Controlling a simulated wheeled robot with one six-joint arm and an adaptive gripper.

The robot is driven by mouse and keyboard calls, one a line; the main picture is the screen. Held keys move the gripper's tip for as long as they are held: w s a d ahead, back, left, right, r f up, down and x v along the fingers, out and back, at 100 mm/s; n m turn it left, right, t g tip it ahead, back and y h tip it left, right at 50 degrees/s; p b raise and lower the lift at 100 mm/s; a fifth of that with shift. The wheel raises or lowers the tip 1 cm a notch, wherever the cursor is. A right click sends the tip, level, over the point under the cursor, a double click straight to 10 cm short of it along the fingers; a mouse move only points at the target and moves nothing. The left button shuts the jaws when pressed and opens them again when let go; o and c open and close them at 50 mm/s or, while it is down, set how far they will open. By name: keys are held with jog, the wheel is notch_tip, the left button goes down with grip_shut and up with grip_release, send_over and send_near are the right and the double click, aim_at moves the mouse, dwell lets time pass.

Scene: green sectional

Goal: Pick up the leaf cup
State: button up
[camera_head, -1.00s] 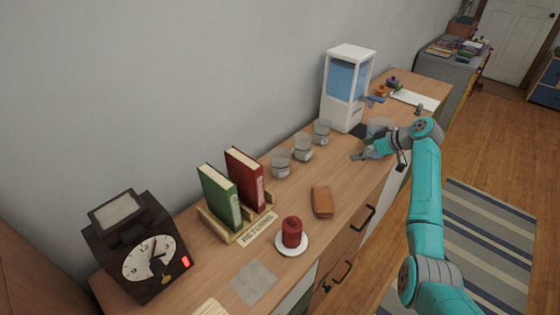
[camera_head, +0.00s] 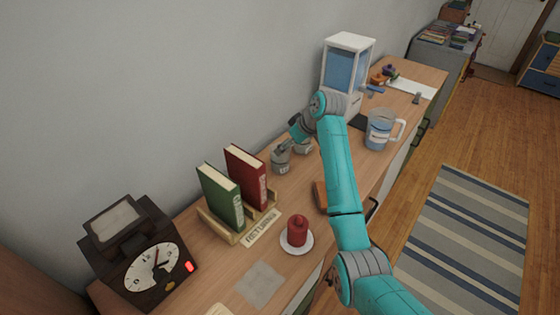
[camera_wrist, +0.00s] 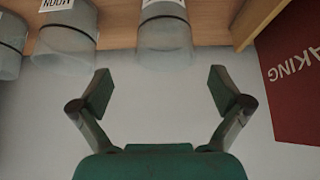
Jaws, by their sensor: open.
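Three clear glass cups with white labels show at the top of the wrist view: one at the left (camera_wrist: 12,45), one beside it (camera_wrist: 68,28) and one nearest the middle (camera_wrist: 164,35). One label is upside down and seems to read MOON; the others are cut off, so I cannot tell which is the leaf cup. My gripper (camera_wrist: 162,92) is open and empty, with the middle cup beyond and between its fingertips, apart from them. In the head view my gripper is over the cup nearest the books (camera_head: 281,161); my arm hides much of the others.
Red book (camera_head: 246,177) and green book (camera_head: 220,196) stand in a wooden holder close to the cups. A red candle (camera_head: 297,232) on a saucer, a brown item (camera_head: 320,196), a glass pitcher (camera_head: 380,130) and a white dispenser (camera_head: 347,66) share the counter. The wall is close behind.

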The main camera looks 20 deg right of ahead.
aim_at(280, 159)
jog(key=shift+s+a+x, duration=0.15)
jog(key=shift+x, duration=1.25)
jog(key=shift+s+a+x, duration=0.1)
jog(key=shift+x, duration=1.3)
jog(key=c, duration=1.2)
